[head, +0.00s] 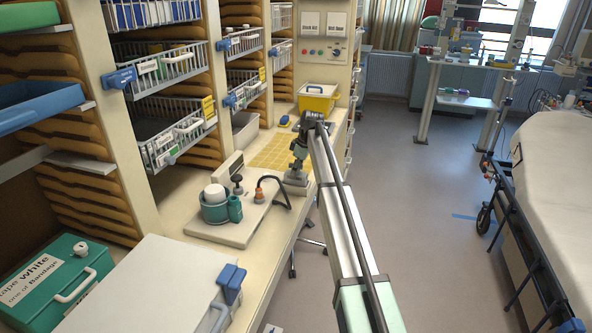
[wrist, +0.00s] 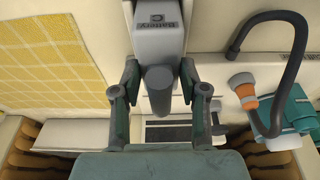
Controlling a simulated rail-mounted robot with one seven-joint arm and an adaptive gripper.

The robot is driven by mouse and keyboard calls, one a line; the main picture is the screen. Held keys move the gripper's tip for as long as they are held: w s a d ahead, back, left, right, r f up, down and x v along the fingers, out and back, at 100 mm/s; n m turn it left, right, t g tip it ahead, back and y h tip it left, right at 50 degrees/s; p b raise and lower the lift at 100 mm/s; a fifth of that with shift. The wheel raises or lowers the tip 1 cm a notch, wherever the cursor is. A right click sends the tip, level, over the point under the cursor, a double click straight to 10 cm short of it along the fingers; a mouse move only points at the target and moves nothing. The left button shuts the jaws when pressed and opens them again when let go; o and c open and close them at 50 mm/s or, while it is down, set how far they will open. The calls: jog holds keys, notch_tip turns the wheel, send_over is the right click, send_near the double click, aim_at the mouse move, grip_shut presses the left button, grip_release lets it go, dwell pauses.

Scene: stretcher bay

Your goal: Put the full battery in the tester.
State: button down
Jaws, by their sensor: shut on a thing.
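In the wrist view a light grey block (wrist: 160,38) printed "Battery C" sits between the fingers of my gripper (wrist: 159,70), which is shut on it. A dark grey cylinder (wrist: 160,92) shows in front of the block. I cannot tell the block's charge. In the head view my gripper (head: 298,160) is low over the counter's front edge, right of the yellow mat, with a grey piece (head: 296,178) under it. A pale panel with dark slots (wrist: 168,132) lies partly hidden behind my gripper in the wrist view. I cannot tell whether it is the tester.
A board (head: 215,229) with a teal cup (head: 215,208), an orange-based fitting (head: 259,195) and a dark curved hose (head: 280,183) stands left of my gripper. A yellow bin (head: 318,102) is at the far end.

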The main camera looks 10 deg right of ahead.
jog(key=shift+f+b, duration=0.3)
jog(key=shift+f, duration=0.6)
jog(key=c, duration=0.5)
grip_release()
jog(key=shift+r, duration=0.1)
